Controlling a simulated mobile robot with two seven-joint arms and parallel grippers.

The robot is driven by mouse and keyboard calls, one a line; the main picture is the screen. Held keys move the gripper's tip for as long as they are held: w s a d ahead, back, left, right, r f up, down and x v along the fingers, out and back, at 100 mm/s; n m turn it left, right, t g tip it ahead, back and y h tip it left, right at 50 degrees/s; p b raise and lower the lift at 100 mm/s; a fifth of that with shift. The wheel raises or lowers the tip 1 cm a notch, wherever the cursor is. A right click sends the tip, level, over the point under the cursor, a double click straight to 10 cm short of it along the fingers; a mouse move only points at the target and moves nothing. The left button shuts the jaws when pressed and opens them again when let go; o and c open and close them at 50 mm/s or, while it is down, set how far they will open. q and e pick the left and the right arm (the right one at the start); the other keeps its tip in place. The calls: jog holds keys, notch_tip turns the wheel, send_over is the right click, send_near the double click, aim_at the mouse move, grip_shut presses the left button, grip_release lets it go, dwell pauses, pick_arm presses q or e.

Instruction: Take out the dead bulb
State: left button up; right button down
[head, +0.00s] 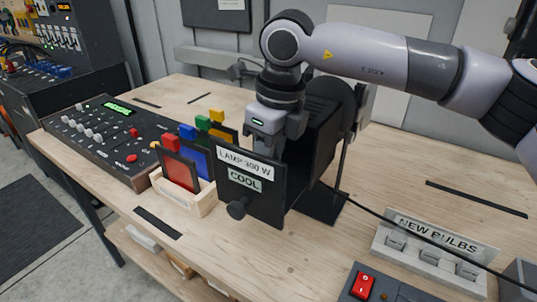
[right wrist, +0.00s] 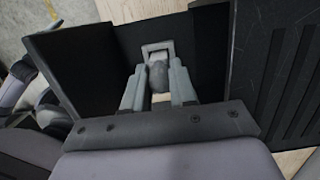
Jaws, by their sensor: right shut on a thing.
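The black lamp housing (head: 321,128) stands on the bench, with its front door (head: 262,207) swung open. The door bears the labels "LAMP 300 W" and "COOL" and a round knob. My right gripper (head: 276,140) reaches down into the opening behind the door; its fingertips are hidden in the head view. In the right wrist view its two fingers (right wrist: 158,90) are shut on a dark grey bulb (right wrist: 158,77). The bulb is in front of a pale square holder (right wrist: 157,48); I cannot tell whether it is still seated there. My left gripper is not in view.
A "NEW BULBS" rack (head: 426,264) stands at the front right, with a red rocker switch box (head: 362,285) before it. A wooden filter tray (head: 184,199) and a control desk (head: 110,138) lie to the left. A black cable (head: 415,235) crosses the right bench.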

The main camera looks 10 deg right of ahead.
jog(key=shift+r, duration=2.4)
